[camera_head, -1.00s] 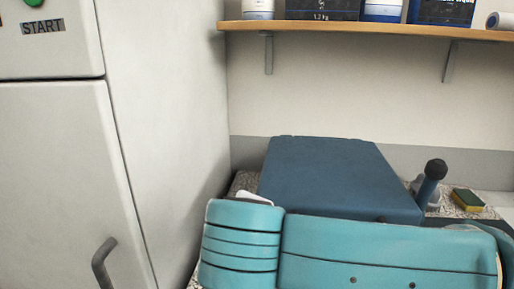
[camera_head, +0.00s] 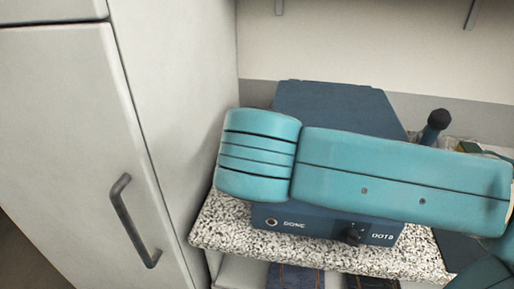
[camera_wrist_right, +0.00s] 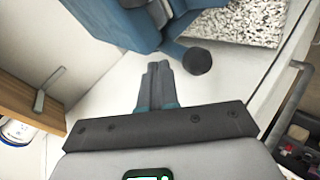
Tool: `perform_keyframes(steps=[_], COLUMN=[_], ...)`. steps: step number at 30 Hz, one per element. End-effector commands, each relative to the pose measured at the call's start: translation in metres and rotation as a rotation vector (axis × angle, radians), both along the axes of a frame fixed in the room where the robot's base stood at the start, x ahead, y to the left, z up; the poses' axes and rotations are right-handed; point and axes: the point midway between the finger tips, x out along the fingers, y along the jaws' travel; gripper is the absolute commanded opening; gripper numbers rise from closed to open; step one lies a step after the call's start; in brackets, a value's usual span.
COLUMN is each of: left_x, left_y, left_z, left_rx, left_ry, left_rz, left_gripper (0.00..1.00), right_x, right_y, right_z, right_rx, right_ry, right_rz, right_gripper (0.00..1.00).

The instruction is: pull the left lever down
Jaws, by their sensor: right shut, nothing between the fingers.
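A blue box-shaped machine (camera_head: 335,100) stands on a speckled counter, with DONE and DOTS printed on its front. A lever (camera_head: 437,122) with a dark round knob sticks up at its right side. The knob also shows in the right wrist view (camera_wrist_right: 197,61). It is the only lever I can make out; I cannot tell whether it is the left one. My right arm covers part of the machine in the head view. My right gripper (camera_wrist_right: 157,68) is shut and empty, close to the knob in the wrist picture, apart from it. My left gripper is out of view.
The speckled counter (camera_head: 225,228) ends in a front edge, with dark cloth-like things below. A pale cabinet with a grey handle (camera_head: 130,222) stands at the left. In the wrist view, a wooden shelf (camera_wrist_right: 32,95) with a bracket is at the left.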

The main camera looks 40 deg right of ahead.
Motion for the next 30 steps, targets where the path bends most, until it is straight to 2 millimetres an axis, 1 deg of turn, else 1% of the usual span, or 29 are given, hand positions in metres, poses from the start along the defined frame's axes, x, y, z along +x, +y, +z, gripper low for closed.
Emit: perform_keyframes(steps=[1, 2, 3, 12, 16, 21, 30], left_x=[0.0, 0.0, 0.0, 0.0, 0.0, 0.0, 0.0], left_y=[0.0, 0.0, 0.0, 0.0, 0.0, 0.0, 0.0], left_z=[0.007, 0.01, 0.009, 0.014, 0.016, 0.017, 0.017], left_rx=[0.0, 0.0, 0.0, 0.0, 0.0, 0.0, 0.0], left_ry=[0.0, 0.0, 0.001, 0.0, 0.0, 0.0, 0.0], left_rz=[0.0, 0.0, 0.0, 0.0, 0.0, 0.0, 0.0], left_gripper=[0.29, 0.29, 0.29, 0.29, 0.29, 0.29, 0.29], right_x=[0.002, 0.003, 0.0, -0.032, -0.045, -0.055, -0.058], right_y=[-0.001, -0.001, 0.003, 0.035, 0.046, 0.053, 0.054], right_z=[0.009, 0.012, 0.014, 0.044, 0.055, 0.063, 0.063], right_rx=[-0.001, -0.001, -0.001, -0.001, -0.001, 0.0, -0.001], right_ry=[-0.003, -0.004, -0.006, -0.01, -0.009, -0.009, -0.008], right_rz=[0.0, 0.001, 0.006, 0.009, 0.008, 0.004, 0.003], right_gripper=[0.0, 0.0, 0.0, 0.0, 0.0, 0.0, 0.0])
